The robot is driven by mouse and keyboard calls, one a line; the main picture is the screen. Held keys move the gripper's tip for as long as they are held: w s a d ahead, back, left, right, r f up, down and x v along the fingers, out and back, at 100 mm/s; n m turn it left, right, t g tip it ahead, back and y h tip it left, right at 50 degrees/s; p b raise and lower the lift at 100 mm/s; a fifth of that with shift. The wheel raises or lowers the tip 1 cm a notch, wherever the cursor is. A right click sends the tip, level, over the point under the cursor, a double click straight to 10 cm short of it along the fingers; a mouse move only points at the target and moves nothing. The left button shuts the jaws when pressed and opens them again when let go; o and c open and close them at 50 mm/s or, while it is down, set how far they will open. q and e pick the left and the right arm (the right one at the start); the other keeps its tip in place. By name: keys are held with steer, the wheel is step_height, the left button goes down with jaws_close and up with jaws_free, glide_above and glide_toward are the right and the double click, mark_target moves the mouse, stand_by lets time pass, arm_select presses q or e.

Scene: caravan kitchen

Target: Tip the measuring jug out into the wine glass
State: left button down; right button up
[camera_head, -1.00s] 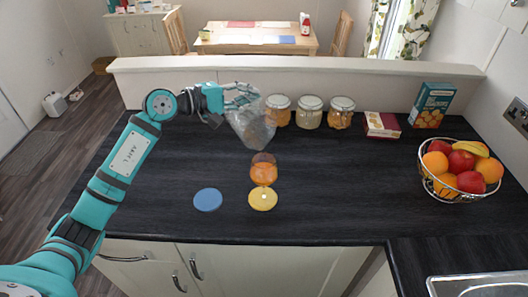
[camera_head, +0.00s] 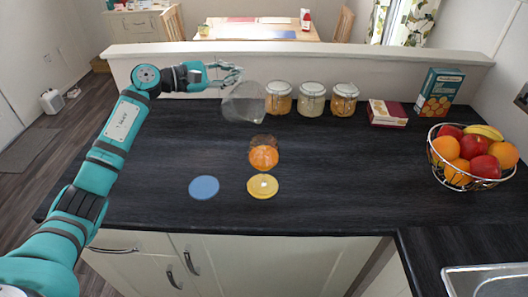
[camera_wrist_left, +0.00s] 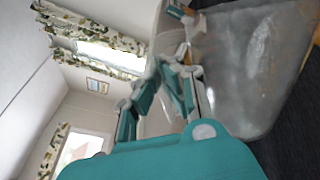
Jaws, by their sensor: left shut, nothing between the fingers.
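The measuring jug (camera_head: 244,104) is clear and greyish, at the back of the counter beside the jars. I see no coloured liquid in it and cannot tell whether it rests on the counter. The wine glass (camera_head: 264,154) holds orange liquid and stands by the yellow coaster (camera_head: 262,187), apart from the jug. My left gripper (camera_head: 232,76) is above and left of the jug, fingers shut with nothing between them. In the left wrist view the jug (camera_wrist_left: 245,70) fills the right side, close beside the fingers (camera_wrist_left: 180,80). My right gripper is out of view.
A fruit basket (camera_head: 470,158) is at right, a blue coaster (camera_head: 204,187) at front left. The counter's middle right is clear.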

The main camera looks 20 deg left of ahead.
arm_select(q)
steer(key=w+a+f+n+b, duration=0.2)
steer(key=a+f+n+b, duration=0.1)
steer(key=f+n+b, duration=0.2)
steer(key=w+a+f+n+h+b, duration=0.1)
steer(key=w+a+f+n+b, duration=0.2)
steer(key=f+b, duration=0.6)
steer(key=shift+w+f+n+b, duration=0.25)
steer(key=shift+f+n+b, duration=0.1)
steer(key=shift+n, duration=0.55)
